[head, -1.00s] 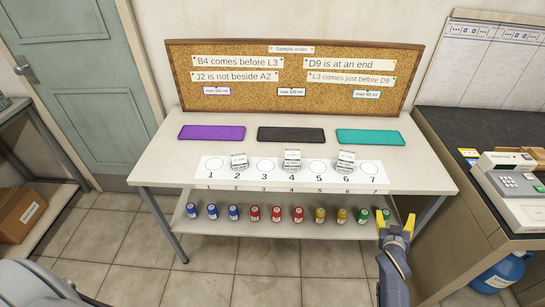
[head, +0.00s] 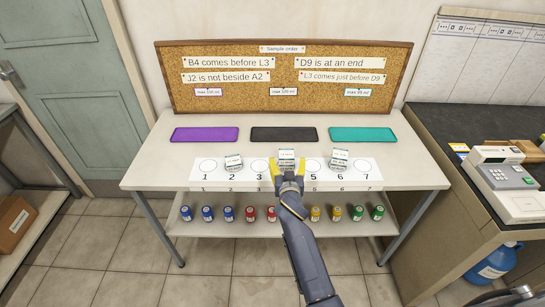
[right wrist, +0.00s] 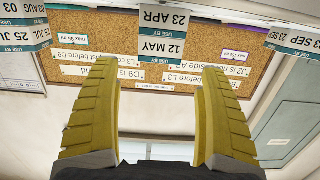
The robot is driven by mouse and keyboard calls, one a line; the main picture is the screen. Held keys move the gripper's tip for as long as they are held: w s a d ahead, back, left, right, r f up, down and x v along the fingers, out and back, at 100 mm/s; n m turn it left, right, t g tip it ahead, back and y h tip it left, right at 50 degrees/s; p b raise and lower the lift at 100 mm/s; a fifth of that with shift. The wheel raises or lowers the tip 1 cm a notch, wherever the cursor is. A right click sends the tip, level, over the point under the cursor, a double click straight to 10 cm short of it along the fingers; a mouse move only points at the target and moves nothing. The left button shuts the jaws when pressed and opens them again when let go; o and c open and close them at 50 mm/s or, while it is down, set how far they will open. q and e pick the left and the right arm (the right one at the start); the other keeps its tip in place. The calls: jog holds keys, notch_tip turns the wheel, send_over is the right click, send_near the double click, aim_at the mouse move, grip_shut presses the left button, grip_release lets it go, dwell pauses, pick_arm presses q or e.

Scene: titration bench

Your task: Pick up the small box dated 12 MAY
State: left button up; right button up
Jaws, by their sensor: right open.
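The small box dated 12 MAY (right wrist: 162,48) shows upside down at the top middle of the right wrist view, directly against a box dated 23 APR (right wrist: 165,18). In the head view this middle stack (head: 287,154) stands at position 4, its lower part hidden by my right gripper. My right gripper (head: 287,168) is open in front of the stack, one yellow finger toward each side. In the right wrist view the open fingers (right wrist: 160,72) have nothing between their tips; the 12 MAY label lies just beyond them. My left gripper is not in view.
Other small boxes stand near position 2 (head: 233,163) and position 6 (head: 338,159). Purple (head: 205,134), black (head: 284,134) and teal (head: 362,134) mats lie behind them. A corkboard (head: 285,108) stands at the back. Several coloured-lidded jars line the lower shelf (head: 240,229).

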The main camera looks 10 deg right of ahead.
aim_at(286, 153)
jog(key=shift+x, duration=3.55)
jog(key=c, duration=1.3)
jog(key=shift+r, duration=0.1)
